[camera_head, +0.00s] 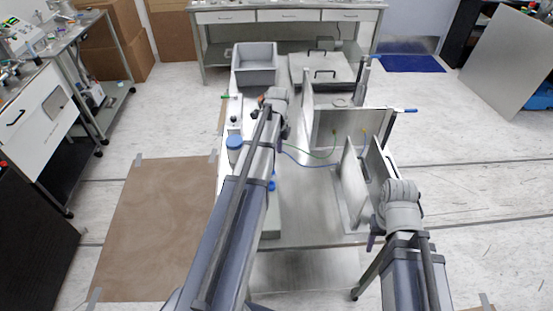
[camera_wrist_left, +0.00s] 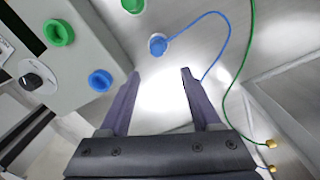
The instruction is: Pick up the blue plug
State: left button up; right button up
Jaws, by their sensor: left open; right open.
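The blue plug (camera_wrist_left: 158,45) shows in the left wrist view with a blue cable (camera_wrist_left: 229,40) running from it. It sits in a pale round seat on the bright metal surface. My left gripper (camera_wrist_left: 159,74) is open and empty, with the plug beyond its fingertips and apart from them. In the head view my left gripper (camera_head: 284,132) is over the metal table, and my arm hides the plug there; the blue cable (camera_head: 310,163) shows to its right. My right gripper (camera_head: 371,241) is at the right of the table, away from the plug.
A grey panel with a blue socket (camera_wrist_left: 100,80), a green socket (camera_wrist_left: 58,33) and a knob (camera_wrist_left: 33,80) stands left of my left fingers. A green plug (camera_wrist_left: 132,5) is near the top edge. A green cable (camera_wrist_left: 236,85) runs at the right. Upright metal plates (camera_head: 352,187) stand on the table.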

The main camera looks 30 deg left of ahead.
pick_arm(q)
jog(key=f+b, duration=0.1)
jog(key=a+f+b, duration=0.1)
jog(key=shift+w+a+f+b, duration=0.15)
jog(key=shift+f+b, duration=0.05)
jog(key=shift+b, duration=0.15)
jog(key=f+b, duration=0.3)
jog(key=s+f+b, duration=0.1)
jog(key=f+b, duration=0.1)
jog(key=shift+a+f, duration=0.1)
jog(key=shift+a, duration=0.15)
grip_shut()
dwell(0.6)
